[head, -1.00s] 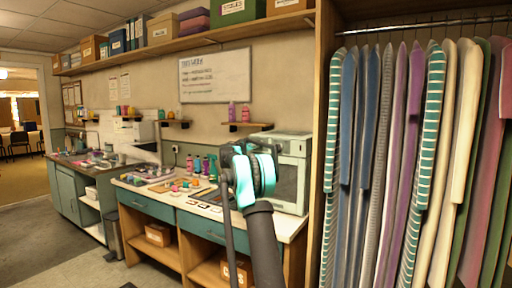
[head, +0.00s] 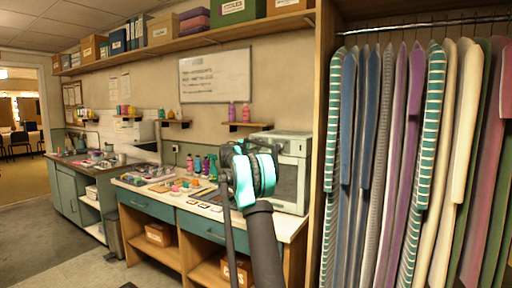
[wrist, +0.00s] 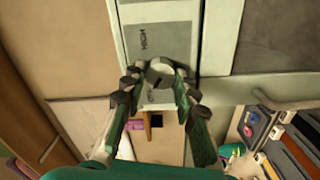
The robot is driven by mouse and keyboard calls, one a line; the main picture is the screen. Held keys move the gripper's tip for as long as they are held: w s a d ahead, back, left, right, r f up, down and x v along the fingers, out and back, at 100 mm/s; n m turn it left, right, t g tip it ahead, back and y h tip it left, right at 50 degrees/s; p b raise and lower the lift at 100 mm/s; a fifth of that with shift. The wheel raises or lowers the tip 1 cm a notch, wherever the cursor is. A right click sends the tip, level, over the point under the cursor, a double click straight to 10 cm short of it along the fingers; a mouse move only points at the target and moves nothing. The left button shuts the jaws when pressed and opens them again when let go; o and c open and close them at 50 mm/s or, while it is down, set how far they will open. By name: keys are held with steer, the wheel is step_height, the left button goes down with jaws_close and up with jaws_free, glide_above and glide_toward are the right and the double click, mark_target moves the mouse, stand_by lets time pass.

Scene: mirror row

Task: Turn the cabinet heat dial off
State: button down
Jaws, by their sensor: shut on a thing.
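The cabinet (head: 304,150) is a pale box with a darker front window, standing on the counter's right end in the head view. The round grey heat dial (wrist: 162,72) sits on that panel below the label. My gripper (wrist: 157,84) has its two fingers closed on either side of the dial and is shut on it. The dial's exact pointer direction is too unclear to read. In the head view my own arm covers the dial and the fingertips.
The counter (head: 293,226) holds bottles (head: 197,166) and trays left of the cabinet. A wooden upright (head: 318,120) and a rack of hanging garments (head: 410,160) stand close on the right. A handle (wrist: 285,102) juts out near my gripper. Open floor lies at the far left.

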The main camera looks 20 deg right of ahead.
stand_by(0.4)
steer(key=c, duration=1.2)
jaws_free()
steer(key=shift+o, duration=0.2)
steer(key=shift+a, duration=0.1)
steer(key=v, duration=1.2)
steer(key=shift+s+f, duration=0.1)
